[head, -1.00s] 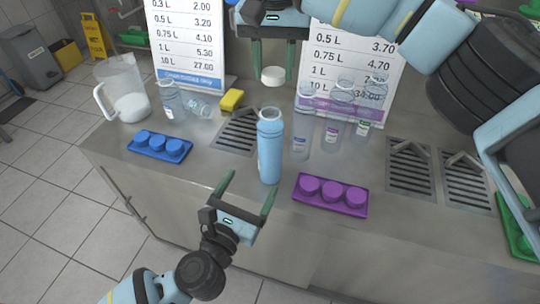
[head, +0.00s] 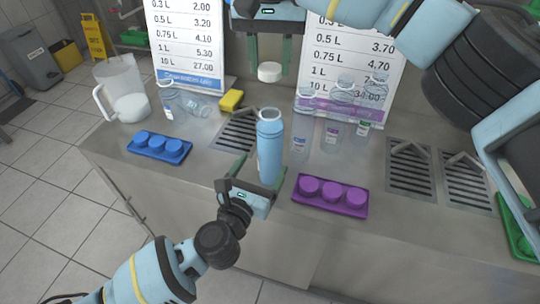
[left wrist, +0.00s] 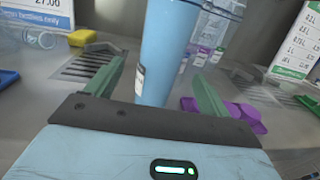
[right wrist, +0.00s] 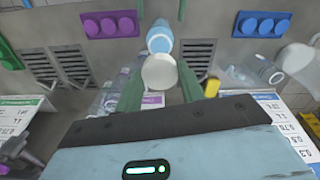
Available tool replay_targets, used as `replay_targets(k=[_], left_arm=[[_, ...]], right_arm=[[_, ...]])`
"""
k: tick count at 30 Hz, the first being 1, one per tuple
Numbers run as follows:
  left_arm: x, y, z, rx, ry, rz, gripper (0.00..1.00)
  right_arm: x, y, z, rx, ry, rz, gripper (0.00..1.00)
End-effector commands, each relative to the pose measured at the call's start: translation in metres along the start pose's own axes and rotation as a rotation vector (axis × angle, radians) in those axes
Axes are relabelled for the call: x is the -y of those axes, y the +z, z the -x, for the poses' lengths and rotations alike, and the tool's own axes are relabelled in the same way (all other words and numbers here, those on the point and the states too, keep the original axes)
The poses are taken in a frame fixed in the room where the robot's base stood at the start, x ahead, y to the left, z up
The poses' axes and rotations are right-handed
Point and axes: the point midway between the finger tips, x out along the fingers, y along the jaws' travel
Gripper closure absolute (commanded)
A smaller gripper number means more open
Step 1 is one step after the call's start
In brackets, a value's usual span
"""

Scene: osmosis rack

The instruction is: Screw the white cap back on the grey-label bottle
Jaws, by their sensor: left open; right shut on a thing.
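A tall blue bottle (head: 270,147) stands upright and uncapped on the steel counter. A small greyish label (left wrist: 140,80) shows on its side in the left wrist view. My left gripper (head: 263,168) is open, with one finger on each side of the lower part of the bottle; I cannot tell whether either touches it. My right gripper (head: 270,66) points down and is shut on the white cap (head: 270,72). The cap hangs above the bottle's mouth, clearly apart from it. In the right wrist view the cap (right wrist: 160,72) hides part of the bottle (right wrist: 160,38).
A purple tray (head: 330,208) with caps lies right of the bottle, a blue tray (head: 160,158) with caps to the left. Several clear bottles (head: 331,135) stand behind right. A yellow sponge (head: 231,100), a jug (head: 122,105) and price boards (head: 350,60) are behind.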

Motion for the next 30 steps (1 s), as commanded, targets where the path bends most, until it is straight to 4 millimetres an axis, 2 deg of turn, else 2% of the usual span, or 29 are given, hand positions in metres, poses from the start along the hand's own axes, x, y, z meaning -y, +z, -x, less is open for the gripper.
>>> replay_targets(k=[1, 6, 12, 25, 30], left_arm=[[0.000, 0.001, -0.010, 0.002, 0.000, -0.002, 0.19], [0.000, 0.001, -0.036, 0.002, 0.000, -0.002, 0.19], [0.000, 0.001, -0.056, 0.001, 0.000, -0.001, 0.19], [0.000, 0.000, -0.062, 0.000, -0.001, 0.000, 0.19], [0.000, 0.000, -0.062, 0.000, 0.000, 0.000, 0.40]], right_arm=[[0.000, 0.000, 0.000, 0.000, 0.000, 0.000, 0.82], [0.000, 0.000, 0.000, 0.000, 0.000, 0.000, 0.82], [0.000, 0.000, 0.000, 0.000, 0.000, 0.000, 0.82], [0.000, 0.000, 0.000, 0.000, 0.000, 0.000, 0.82], [0.000, 0.000, 0.000, 0.000, 0.000, 0.000, 0.82]])
